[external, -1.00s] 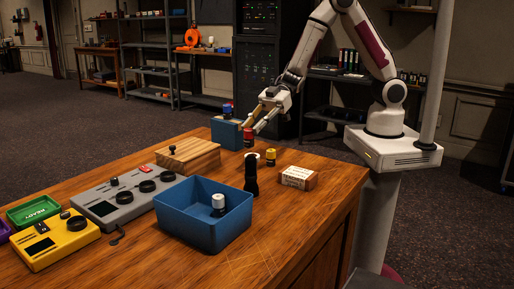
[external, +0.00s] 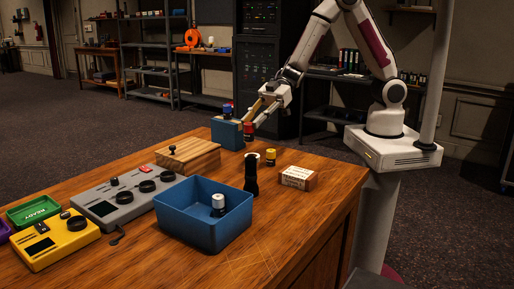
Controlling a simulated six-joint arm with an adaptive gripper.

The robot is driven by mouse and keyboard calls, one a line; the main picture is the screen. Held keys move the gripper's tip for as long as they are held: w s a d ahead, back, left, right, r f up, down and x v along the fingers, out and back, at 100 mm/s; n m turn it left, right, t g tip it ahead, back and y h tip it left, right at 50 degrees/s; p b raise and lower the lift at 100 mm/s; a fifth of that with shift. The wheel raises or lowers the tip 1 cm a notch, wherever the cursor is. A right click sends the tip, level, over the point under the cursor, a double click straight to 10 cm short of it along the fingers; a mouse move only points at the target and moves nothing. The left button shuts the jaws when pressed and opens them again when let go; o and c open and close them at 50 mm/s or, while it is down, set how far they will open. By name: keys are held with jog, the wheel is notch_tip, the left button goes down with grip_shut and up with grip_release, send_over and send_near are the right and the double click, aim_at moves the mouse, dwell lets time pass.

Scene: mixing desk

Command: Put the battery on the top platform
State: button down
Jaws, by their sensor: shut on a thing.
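My gripper (external: 250,119) is shut on a small cylinder with a red band (external: 248,130), likely a battery. It holds it low, right of the blue block (external: 226,134); the exact gap to the table cannot be told. A similar blue-and-red cylinder (external: 227,111) stands on top of the blue block. A yellow-and-black cylinder (external: 271,155) stands on the table, and a white-and-dark one (external: 218,204) stands inside the blue open bin (external: 205,236). Which surface is the top platform is not clear.
A black flashlight-like object (external: 251,174) stands upright behind the bin. A small white-and-brown box (external: 297,177) lies to its right. A wooden box with a knob (external: 188,155), a grey console (external: 125,197) and a yellow device (external: 65,241) fill the left. The front right tabletop is clear.

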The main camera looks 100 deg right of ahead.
jog(key=s+a+r, duration=0.2)
jog(key=s+a, duration=0.1)
jog(key=a, duration=0.5)
jog(key=s+a+r+n+y, duration=0.1)
jog(key=s+a+r, duration=0.15)
jog(key=a, duration=0.55)
jog(key=s+a+r, duration=0.1)
jog(key=s+a, duration=0.2)
jog(key=a, duration=0.4)
jog(key=s+a+f+n+g, duration=0.1)
jog(key=s+a, duration=0.6)
jog(key=s, duration=0.4)
jog(key=s+a+f+g, duration=0.1)
jog(key=s+a+f, duration=0.1)
jog(key=s+a, duration=0.65)
notch_tip(320, 180, down, 26)
jog(key=s+d, duration=0.1)
jog(key=shift+s+d+f+y, duration=0.15)
jog(key=shift+s+d+y, duration=0.15)
jog(key=shift+s+y, duration=0.1)
jog(key=shift+f, duration=0.15)
jog(key=shift+f, duration=2.75)
